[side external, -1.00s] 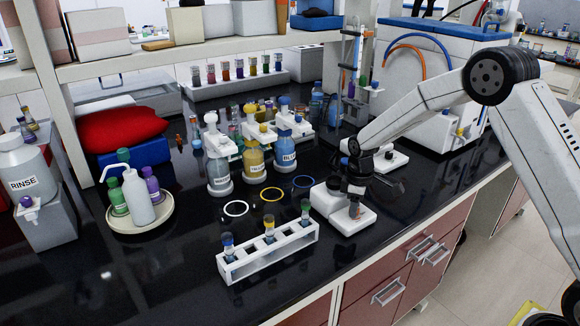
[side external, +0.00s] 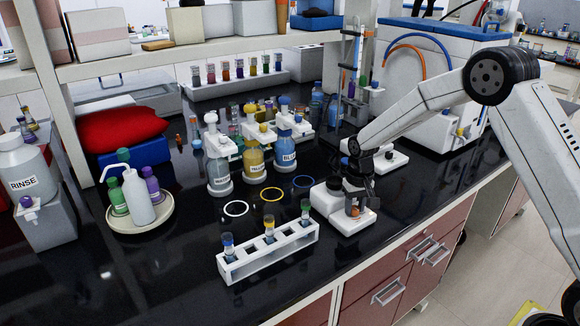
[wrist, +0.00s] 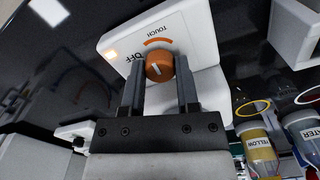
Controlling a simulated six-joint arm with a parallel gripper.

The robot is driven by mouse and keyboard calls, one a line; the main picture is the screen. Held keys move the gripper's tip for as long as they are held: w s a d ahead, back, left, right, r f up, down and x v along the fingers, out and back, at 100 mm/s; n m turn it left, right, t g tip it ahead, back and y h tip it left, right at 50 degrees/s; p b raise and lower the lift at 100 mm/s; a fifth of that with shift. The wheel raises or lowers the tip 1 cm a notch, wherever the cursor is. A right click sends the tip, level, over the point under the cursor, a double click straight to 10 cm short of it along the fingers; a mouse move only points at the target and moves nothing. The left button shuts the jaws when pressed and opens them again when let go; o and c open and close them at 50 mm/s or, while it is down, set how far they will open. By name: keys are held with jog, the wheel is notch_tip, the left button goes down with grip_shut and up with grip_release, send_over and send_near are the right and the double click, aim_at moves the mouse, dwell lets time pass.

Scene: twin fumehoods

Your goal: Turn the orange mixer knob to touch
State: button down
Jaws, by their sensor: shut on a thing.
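The white mixer (side external: 345,224) stands near the bench's front edge, right of the tube rack. The wrist view shows its panel (wrist: 195,30) with an orange arc and the words OFF and TOUCH. The orange knob (wrist: 159,67) sits between the two fingers of my gripper (wrist: 159,72), which are shut on its sides. A pale pointer mark shows on the knob's face; its exact setting is hard to tell. In the side view my gripper (side external: 355,198) is low at the mixer's front, with orange (side external: 354,211) visible at the fingers.
A white rack (side external: 268,252) with several capped tubes stands left of the mixer. White, yellow and blue rings lie on the bench behind it. Labelled bottles (side external: 253,165) stand farther back. Another white device (side external: 390,160) is behind my gripper. The black bench in front left is clear.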

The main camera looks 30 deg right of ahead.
aim_at(355, 208)
jog(key=shift+m, duration=1.5)
jog(key=shift+c, duration=1.7)
grip_release()
jog(key=shift+r, duration=3.95)
